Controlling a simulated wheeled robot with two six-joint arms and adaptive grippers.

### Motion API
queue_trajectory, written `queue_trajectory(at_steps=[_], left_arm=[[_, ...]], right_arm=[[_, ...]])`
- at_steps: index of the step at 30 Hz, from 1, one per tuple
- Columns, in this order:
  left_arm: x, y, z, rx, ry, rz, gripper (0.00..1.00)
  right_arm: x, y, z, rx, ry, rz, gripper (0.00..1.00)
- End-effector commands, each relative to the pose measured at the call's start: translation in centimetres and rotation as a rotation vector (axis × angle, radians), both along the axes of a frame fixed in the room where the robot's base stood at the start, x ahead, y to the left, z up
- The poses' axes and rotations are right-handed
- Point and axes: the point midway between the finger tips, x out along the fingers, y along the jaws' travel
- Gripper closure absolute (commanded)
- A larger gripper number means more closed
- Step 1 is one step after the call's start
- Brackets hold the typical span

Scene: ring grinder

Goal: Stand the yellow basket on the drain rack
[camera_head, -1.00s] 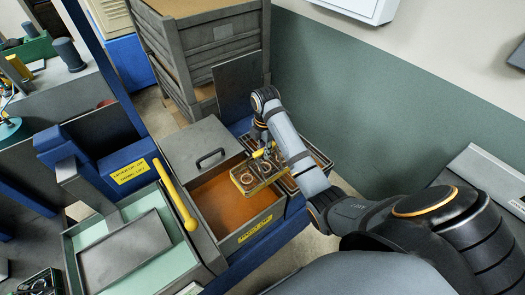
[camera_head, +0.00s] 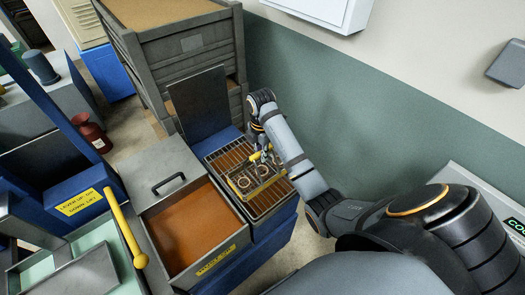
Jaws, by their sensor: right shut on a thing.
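The yellow basket (camera_head: 244,183) is a shallow tray with a yellow rim and handle, holding several metal rings. It shows at the middle of the head view, over the slatted drain rack (camera_head: 226,157). My right gripper (camera_head: 262,158) is shut on the basket's handle from above. The basket looks level. I cannot tell whether its underside touches the rack. The basket hides part of the rack. My left gripper is not in view.
An open tank (camera_head: 195,222) of orange-brown liquid stands just left of the rack, its grey lid with a black handle (camera_head: 168,183) behind. A yellow lever (camera_head: 125,228) rises further left. A dark upright panel (camera_head: 200,103) stands behind the rack.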

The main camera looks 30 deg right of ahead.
Motion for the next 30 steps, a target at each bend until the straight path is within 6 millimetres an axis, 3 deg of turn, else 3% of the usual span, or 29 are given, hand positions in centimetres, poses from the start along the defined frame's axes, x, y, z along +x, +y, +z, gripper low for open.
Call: queue_trajectory(at_steps=[12,26,27,30], left_arm=[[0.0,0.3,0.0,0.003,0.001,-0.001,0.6],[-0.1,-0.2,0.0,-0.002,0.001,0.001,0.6],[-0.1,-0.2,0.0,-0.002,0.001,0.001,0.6],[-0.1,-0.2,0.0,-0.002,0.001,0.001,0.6]], right_arm=[[0.0,0.0,-4.5,0.0,0.0,0.0,1.0],[0.0,0.0,-5.6,-0.001,-0.001,0.0,1.0],[0.0,0.0,-5.6,-0.001,-0.001,0.0,0.83],[0.0,0.0,-5.6,-0.001,-0.001,0.0,0.7]])
